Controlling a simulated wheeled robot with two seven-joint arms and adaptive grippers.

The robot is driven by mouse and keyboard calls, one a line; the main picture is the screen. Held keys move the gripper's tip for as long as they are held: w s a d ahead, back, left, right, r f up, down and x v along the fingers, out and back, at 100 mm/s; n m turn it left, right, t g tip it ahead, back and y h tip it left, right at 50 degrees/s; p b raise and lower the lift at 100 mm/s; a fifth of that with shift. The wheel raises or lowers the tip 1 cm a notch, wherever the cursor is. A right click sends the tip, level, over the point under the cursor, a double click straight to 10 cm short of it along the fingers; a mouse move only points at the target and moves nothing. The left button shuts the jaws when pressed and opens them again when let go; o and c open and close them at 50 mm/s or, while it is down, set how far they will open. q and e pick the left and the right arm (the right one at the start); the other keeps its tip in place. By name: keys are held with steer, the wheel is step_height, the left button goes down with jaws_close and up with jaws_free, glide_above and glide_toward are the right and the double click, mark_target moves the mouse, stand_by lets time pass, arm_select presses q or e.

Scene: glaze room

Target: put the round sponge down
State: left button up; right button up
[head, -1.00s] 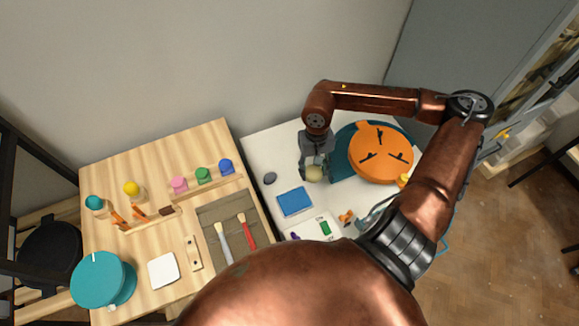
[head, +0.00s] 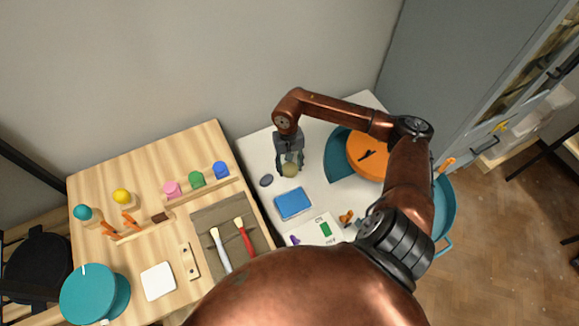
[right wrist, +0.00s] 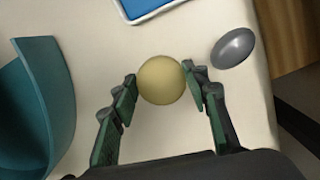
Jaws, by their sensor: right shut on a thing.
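The round sponge (head: 290,170) is a pale yellow ball between the fingers of my right gripper (head: 289,162), over the back part of the white table. In the right wrist view the sponge (right wrist: 161,80) sits between the two fingertips, and my right gripper (right wrist: 161,84) is shut on it. I cannot tell whether the sponge touches the tabletop. My left gripper is not in view.
A blue tray (head: 293,204) lies in front of the sponge, and a grey oval (head: 266,180) lies to its left. Bare white table (head: 257,150) surrounds the gripper.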

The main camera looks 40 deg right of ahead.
mark_target(289, 164)
steer(key=shift+f, duration=0.2)
steer(key=o, duration=1)
steer(key=shift+r, duration=0.1)
steer(key=shift+r, duration=0.2)
steer(key=r, duration=0.4)
steer(key=r+p, duration=0.1)
steer(key=r, duration=0.2)
steer(key=w+r, duration=0.1)
steer(key=r, duration=0.3)
steer(key=shift+w+d+r, duration=0.1)
steer(key=shift+d+r, duration=0.25)
